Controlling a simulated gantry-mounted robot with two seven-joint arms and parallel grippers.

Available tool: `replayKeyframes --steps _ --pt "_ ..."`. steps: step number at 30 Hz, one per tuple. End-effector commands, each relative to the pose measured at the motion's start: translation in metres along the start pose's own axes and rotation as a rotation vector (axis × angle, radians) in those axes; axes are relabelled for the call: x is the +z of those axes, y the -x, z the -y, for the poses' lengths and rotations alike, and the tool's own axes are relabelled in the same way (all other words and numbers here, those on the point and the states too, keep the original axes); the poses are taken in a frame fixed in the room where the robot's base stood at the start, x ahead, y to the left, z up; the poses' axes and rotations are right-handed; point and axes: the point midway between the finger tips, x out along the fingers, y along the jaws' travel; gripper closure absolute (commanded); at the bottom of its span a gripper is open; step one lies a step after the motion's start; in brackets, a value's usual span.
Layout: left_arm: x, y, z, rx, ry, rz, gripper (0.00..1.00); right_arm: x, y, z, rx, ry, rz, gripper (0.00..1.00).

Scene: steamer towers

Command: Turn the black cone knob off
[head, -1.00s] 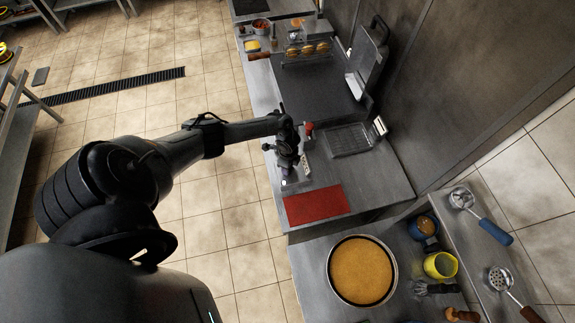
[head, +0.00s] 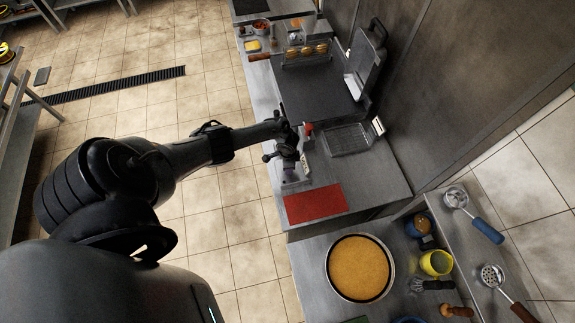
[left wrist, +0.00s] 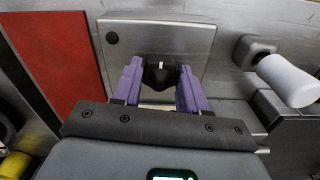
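The black cone knob (left wrist: 159,74) sits on a square metal plate (left wrist: 185,38) in the left wrist view, with a small white mark on it pointing up in the picture. My left gripper (left wrist: 160,68) is open, with one purple finger on each side of the knob. Narrow gaps seem to show between the fingers and the knob. In the head view my left gripper (head: 288,155) is at the near edge of the steel counter, and I cannot make out the knob there. My right gripper is not in view.
A red mat (head: 315,203) lies on the counter beside the gripper; it also shows in the left wrist view (left wrist: 58,60). A white handle (left wrist: 288,80) sticks out right of the knob plate. A wire basket (head: 348,139) and griddle (head: 315,92) are behind. The floor (head: 225,195) is clear.

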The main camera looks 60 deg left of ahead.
Motion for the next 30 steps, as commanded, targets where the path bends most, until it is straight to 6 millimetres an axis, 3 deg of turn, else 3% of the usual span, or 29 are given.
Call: replayKeyframes --steps 1,3,14,30 --pt "0.001 -0.002 0.001 -0.003 0.003 0.001 0.5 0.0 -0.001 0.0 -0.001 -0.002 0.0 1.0" --pt "0.001 -0.002 0.001 -0.003 0.002 0.001 0.41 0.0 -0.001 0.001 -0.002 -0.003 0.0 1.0" --pt "0.001 0.002 0.001 0.0 -0.002 0.0 0.41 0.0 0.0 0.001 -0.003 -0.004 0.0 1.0" --pt "0.0 0.041 0.0 0.0 -0.003 0.0 0.41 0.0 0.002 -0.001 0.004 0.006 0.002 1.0"
